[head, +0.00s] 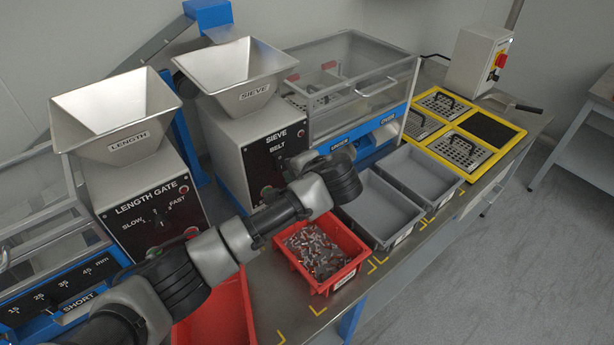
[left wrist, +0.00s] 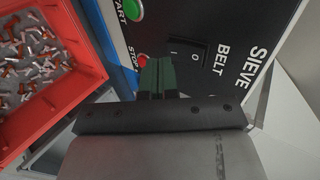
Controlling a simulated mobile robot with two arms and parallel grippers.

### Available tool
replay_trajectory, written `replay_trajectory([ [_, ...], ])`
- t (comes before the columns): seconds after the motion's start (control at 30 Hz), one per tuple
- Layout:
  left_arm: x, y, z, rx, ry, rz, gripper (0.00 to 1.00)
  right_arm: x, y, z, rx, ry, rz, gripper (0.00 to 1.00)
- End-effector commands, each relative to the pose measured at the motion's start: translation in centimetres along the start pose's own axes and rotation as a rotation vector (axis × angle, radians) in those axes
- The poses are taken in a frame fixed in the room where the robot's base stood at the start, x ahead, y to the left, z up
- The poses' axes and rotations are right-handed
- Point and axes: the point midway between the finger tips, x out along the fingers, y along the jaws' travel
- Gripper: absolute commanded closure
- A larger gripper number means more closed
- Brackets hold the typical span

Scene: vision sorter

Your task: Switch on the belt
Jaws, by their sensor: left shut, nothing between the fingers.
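The sieve machine (head: 232,142) has a black front panel marked SIEVE and BELT. In the left wrist view, the belt switch (left wrist: 186,53) is a dark switch marked I and 0 beside the BELT label. Which way it is set I cannot tell. My left gripper (head: 303,163) is in front of the panel, partly hidden by my wrist. Its dark green fingers (left wrist: 157,72) are shut and empty, close to the switch. Contact with it cannot be told.
A red bin (head: 352,270) of small metal parts stands below my left arm. Two grey trays (head: 381,205) are to its right. The length gate machine (head: 125,190) is at the left. A yellow-framed fixture (head: 517,128) and a control box with a red button (head: 478,60) are at the right.

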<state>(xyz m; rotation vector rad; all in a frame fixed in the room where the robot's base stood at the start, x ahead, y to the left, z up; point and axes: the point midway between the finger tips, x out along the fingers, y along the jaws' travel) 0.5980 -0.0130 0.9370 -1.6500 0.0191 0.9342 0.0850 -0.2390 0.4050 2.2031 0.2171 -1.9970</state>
Motion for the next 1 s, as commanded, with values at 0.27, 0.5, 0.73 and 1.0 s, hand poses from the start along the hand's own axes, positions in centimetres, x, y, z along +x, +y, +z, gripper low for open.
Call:
replay_trajectory([
  [0.27,2.0,-1.2,0.0,0.000,0.001,0.000,1.00,-0.4,-1.0,-0.3,0.005,0.004,-0.012,1.00],
  [0.5,2.1,-1.2,0.0,0.000,0.002,0.000,1.00,-0.4,-0.8,0.0,0.004,-0.001,-0.010,1.00],
  [0.73,2.7,-1.4,0.0,0.001,-0.002,0.004,1.00,-1.4,-0.4,0.2,0.001,-0.005,-0.005,1.00],
  [1.0,3.5,-1.1,0.1,0.001,-0.003,0.000,1.00,-2.0,-0.2,0.4,0.000,-0.010,-0.003,1.00],
])
